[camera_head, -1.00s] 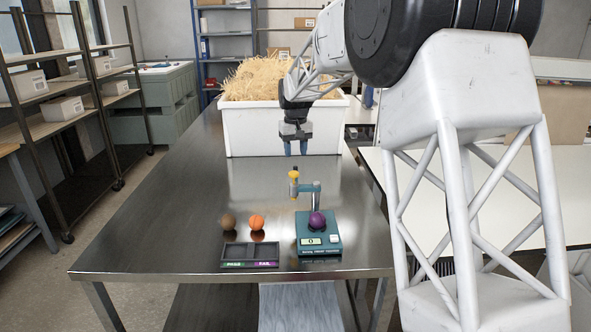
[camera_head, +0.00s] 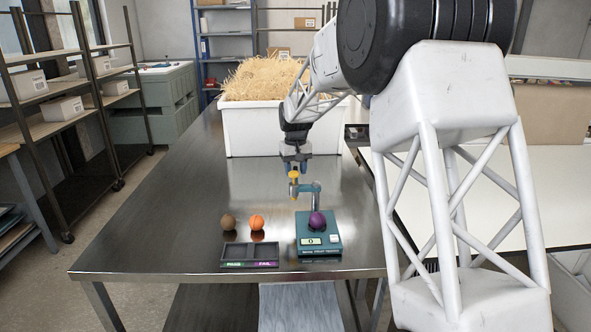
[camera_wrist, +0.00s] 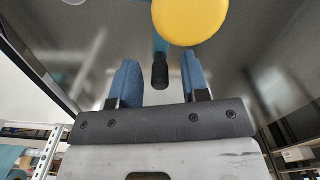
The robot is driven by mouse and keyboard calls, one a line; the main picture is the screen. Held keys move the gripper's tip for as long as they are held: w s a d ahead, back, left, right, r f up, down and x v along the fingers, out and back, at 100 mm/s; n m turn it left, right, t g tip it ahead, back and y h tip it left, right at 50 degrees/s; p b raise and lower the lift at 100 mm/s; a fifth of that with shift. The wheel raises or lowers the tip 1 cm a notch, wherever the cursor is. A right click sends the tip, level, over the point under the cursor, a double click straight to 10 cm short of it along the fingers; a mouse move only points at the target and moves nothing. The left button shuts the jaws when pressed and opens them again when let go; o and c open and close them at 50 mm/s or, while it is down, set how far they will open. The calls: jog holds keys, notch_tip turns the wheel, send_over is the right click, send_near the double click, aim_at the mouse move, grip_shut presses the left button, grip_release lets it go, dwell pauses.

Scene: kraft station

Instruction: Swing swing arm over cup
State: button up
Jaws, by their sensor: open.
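The teal test device (camera_head: 335,243) stands near the front of the steel table, with a small display. A purple ball (camera_head: 317,220) rests on it and hides any cup beneath. The teal swing arm (camera_head: 307,188) reaches left from its post, so its yellow-capped end (camera_head: 293,176) is left of the ball, not above it. My gripper (camera_head: 295,168) is open, pointing down just behind this end. In the wrist view, a dark handle (camera_wrist: 160,72) shows between the blue fingertips (camera_wrist: 160,78), with a yellow disc (camera_wrist: 190,20) beyond. I cannot tell whether either finger touches the handle.
A brown ball (camera_head: 228,223) and an orange ball (camera_head: 256,222) lie left of the device. A dark two-part tray (camera_head: 249,264) marked PASS and FAIL is in front of them. A white straw-filled bin (camera_head: 240,132) stands behind. The table's left side is clear.

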grip_shut()
jog(key=shift+a, duration=0.1)
jog(key=s+n, duration=1.2)
jog(key=n, duration=0.6)
jog(key=shift+s, duration=0.3)
dwell(0.3)
dwell(0.4)
grip_release()
jog(key=shift+r, duration=0.1)
